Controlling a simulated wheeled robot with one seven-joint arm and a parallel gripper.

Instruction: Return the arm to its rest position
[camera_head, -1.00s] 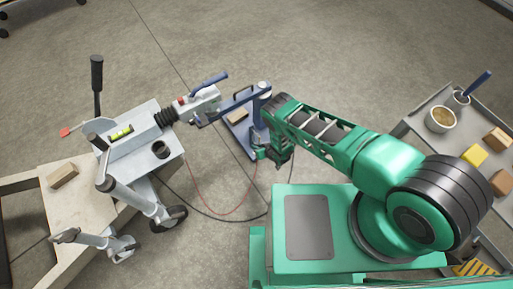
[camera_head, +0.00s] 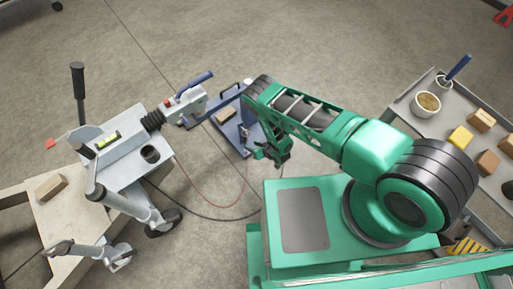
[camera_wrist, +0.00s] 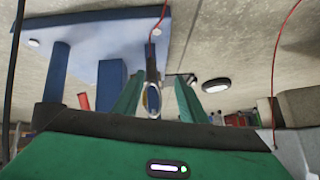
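My green arm (camera_head: 325,120) reaches from its shoulder on the right toward the upper middle of the head view, and its far end bends down. My gripper (camera_head: 272,155) hangs there, beside a blue stand on the floor. In the wrist view, the two green fingers of my gripper (camera_wrist: 160,98) stand apart. A dark strip with a small oval ring (camera_wrist: 152,100) shows between them, and I see no finger closed on it. Whether it touches a finger is hard to tell.
A grey trailer coupling (camera_head: 190,103) on a frame with jockey wheels stands at the left. Red and black cables run along the floor toward my gripper. The blue stand (camera_head: 232,140) is close beyond it. A grey cart (camera_head: 485,105) with a cup and blocks is at the right.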

